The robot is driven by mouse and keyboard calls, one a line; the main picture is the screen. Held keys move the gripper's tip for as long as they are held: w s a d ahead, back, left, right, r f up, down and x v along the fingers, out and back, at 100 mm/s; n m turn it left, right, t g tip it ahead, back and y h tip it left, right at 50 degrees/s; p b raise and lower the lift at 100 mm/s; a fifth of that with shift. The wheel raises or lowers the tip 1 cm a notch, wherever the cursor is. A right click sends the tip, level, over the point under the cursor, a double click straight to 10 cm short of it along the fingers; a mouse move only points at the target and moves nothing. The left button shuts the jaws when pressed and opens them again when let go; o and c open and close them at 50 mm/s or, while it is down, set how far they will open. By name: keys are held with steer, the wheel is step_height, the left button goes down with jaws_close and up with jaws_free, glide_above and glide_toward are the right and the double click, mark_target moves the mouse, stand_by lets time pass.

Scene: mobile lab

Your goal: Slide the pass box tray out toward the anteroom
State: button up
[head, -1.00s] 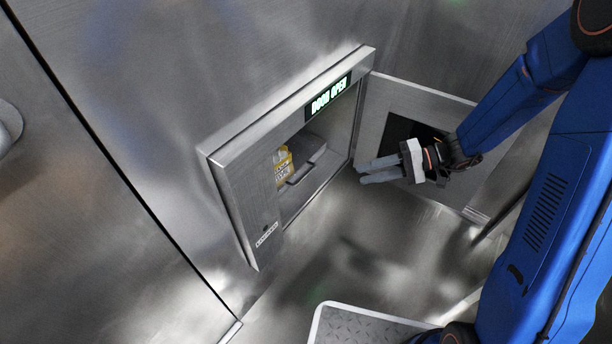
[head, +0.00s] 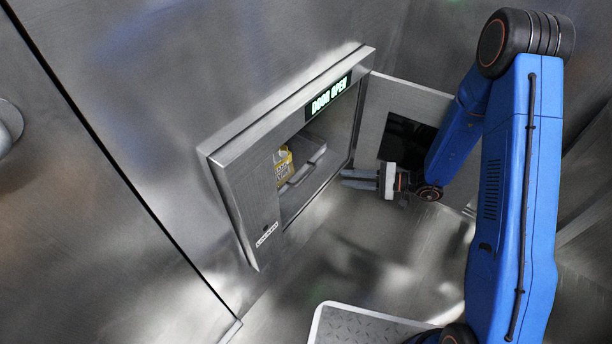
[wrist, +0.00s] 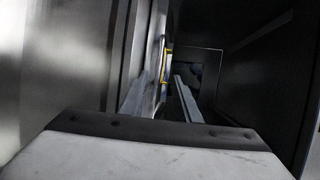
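The pass box (head: 228,190) is set in the steel wall, and its door (head: 375,105) stands swung open to the right. A grey tray (head: 311,162) sits inside the box. A yellow-labelled item (head: 284,168) is at the tray's left side. My gripper (head: 350,179) is just outside the right side of the opening, its fingers pointing left, apart from the tray. In the wrist view the two fingers (wrist: 165,98) are spread with nothing between them. A yellow strip (wrist: 167,66) shows beyond them; the tray itself is hard to make out there.
A sign above the opening (head: 329,95) reads DOOR OPEN. The open door is close behind my gripper and forearm. A textured metal platform (head: 365,328) is at the bottom. A large steel door panel (head: 80,230) is at the left. The floor before the box is clear.

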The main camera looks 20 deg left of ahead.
mark_target(306, 176)
steer(key=a+f, duration=0.1)
steer(key=a, duration=0.4)
steer(key=a+f, duration=0.1)
steer(key=a, duration=0.9)
steer(key=shift+s+a+f, duration=0.1)
steer(key=shift+a+f, duration=0.15)
steer(key=shift+f, duration=0.15)
jaws_close()
